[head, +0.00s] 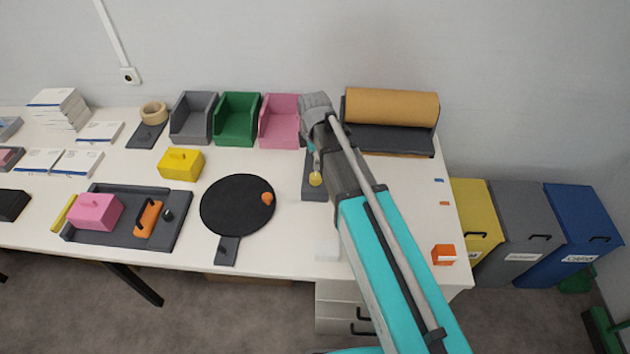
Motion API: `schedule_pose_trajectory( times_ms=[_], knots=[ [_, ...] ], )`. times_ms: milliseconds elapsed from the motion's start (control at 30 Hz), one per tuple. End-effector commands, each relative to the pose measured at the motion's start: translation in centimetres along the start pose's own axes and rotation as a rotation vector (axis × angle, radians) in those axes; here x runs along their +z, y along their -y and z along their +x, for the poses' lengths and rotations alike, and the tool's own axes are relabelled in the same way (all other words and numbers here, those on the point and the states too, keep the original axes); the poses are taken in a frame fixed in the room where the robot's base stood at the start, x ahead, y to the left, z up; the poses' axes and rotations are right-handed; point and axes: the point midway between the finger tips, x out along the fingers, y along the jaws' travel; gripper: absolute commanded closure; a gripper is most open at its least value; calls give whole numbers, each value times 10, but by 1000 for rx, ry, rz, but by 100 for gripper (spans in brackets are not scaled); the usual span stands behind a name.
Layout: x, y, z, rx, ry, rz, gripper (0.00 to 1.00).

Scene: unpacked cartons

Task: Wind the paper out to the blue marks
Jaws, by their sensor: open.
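A brown paper roll (391,106) lies in a dark holder (385,138) at the back right of the table. A thin brown strip of paper shows along the holder's front edge. A small blue mark (439,181) lies on the table's right side, in front of the holder, with an orange mark (444,203) nearer. Any matching blue mark on the left is hidden by my arm. My gripper (315,168) is left of the holder, above a dark plate (315,193) with a yellow knob (315,180). It is open, partly hidden, and whether it touches the knob cannot be told.
Pink (279,121), green (237,119) and grey (193,118) bins stand left of my gripper. A black round turntable (238,204) with an orange knob is nearer. An orange block (443,254) sits at the front right. The table between holder and block is mostly bare.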

Motion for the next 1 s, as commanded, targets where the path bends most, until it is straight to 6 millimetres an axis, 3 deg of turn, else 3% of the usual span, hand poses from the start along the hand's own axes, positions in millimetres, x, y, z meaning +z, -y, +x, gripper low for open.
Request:
schedule_pose_trajectory(
  times_ms=[1000],
  knots=[
    [1, 0, 78, 0, 0, 1, 11]
  ],
)
